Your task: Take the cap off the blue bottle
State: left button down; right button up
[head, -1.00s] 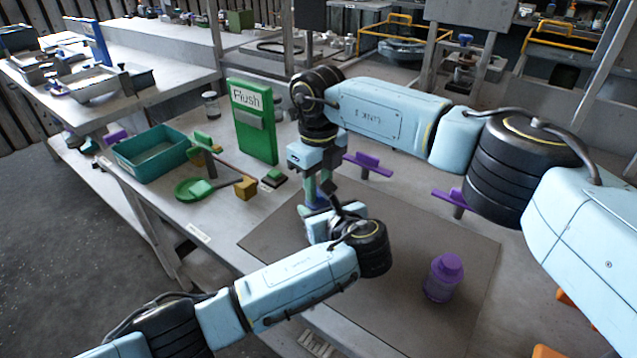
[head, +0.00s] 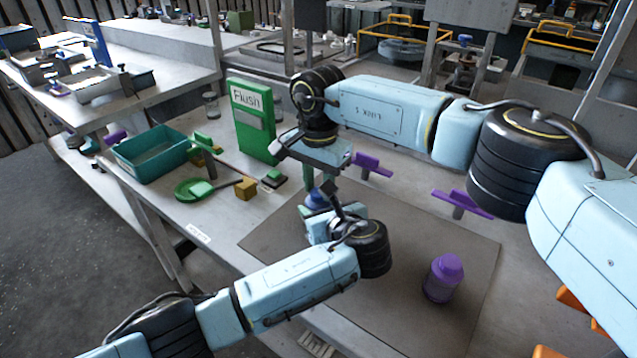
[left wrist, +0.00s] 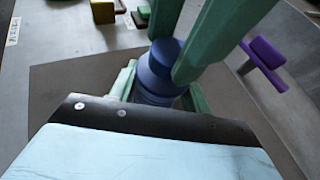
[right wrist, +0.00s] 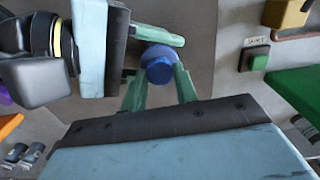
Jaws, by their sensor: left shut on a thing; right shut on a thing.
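The blue bottle stands upright on the grey mat; in the head view a bit of it (head: 315,198) shows behind my left gripper (head: 322,207). The left wrist view shows its body (left wrist: 153,90) between the green fingers of my left gripper, which is shut on it from the side. The darker blue cap (left wrist: 166,52) is on top of the bottle. My right gripper (right wrist: 160,72) comes from above, its fingers shut on the cap (right wrist: 158,60).
A purple bottle (head: 443,278) stands at the right of the mat (head: 420,235). Purple fixtures (head: 463,203) stand behind it. A green Flush panel (head: 252,122), a teal bin (head: 150,153), a green round dish (head: 193,189) and a yellow block (head: 245,188) are to the left.

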jog(key=shift+r, duration=0.2)
dwell(0.6)
jog(key=shift+r, duration=0.95)
jog(key=shift+r, duration=2)
pick_arm(q)
jog(key=c, duration=0.6)
grip_release()
jog(key=shift+s+r, duration=0.1)
